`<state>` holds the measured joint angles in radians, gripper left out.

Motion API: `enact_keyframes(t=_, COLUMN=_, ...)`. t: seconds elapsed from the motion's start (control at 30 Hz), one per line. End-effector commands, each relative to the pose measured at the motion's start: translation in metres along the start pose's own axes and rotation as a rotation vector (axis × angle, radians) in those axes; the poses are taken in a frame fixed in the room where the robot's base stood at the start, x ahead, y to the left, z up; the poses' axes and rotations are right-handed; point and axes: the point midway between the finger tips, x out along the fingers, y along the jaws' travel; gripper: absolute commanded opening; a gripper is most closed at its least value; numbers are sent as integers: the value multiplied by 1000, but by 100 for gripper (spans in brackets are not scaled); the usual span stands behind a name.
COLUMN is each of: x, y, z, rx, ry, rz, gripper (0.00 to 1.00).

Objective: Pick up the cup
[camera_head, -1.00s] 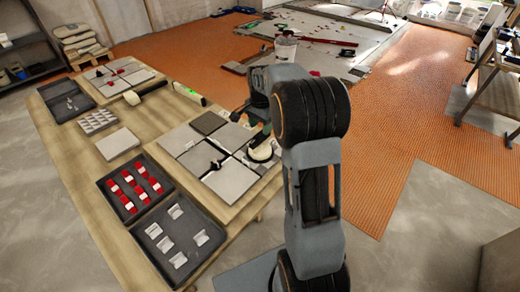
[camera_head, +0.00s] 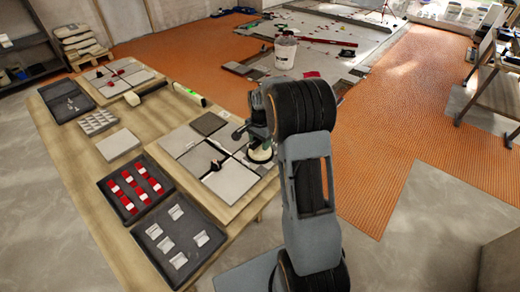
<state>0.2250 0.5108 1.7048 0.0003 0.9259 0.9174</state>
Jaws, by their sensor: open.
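The cup appears to be a suction cup (camera_head: 261,154) with a pale round base and a dark green upper part. It sits upright on the right-hand tile of the tiled board (camera_head: 238,205) at the table's right side. My gripper (camera_head: 243,132) is open and just above and to the left of the cup's top. My arm hides part of the cup's right side. I cannot tell whether the fingers touch the cup or are around its handle.
Grey tiles with a small black and orange piece (camera_head: 215,165) lie beside the cup. A tray of red clips (camera_head: 108,200) and a tray of pale clips (camera_head: 148,247) stand at the front left. A mallet (camera_head: 146,94) and a green level (camera_head: 189,95) lie further back. A white bucket (camera_head: 285,52) stands on the floor.

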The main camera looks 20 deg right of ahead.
Motion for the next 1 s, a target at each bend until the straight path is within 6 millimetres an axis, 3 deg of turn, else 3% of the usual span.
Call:
enact_keyframes(t=0.07, x=0, y=0, z=0, rx=0, ry=0, rz=0, gripper=50)
enact_keyframes(t=0.6, x=-1, y=0, z=0, rx=0, ry=1, rz=-2, gripper=0)
enact_keyframes(t=1.0, x=-10, y=-1, z=-1, rx=0, ry=3, rz=-3, gripper=0)
